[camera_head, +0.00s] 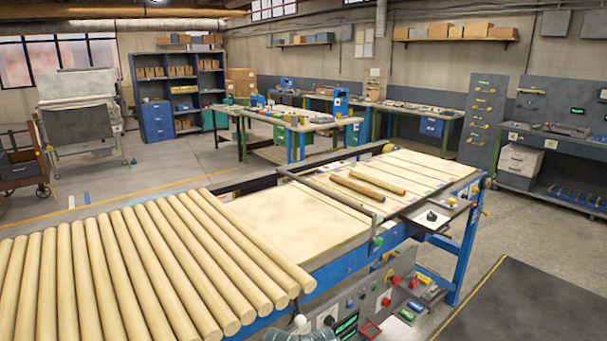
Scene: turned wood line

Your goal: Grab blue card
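I cannot clearly make out a blue card. A small flat blue patch (87,198) lies on the floor at the left, beyond the wooden rods; it is too small to identify. Neither of my grippers can be made out in the head view.
Pale wooden rods (130,275) lie side by side on the blue-framed line at the front left. Two brown turned pieces (357,187) lie farther along its slatted bed. A control panel (355,305) stands at the front. A dark mat (515,305) covers open floor at the right.

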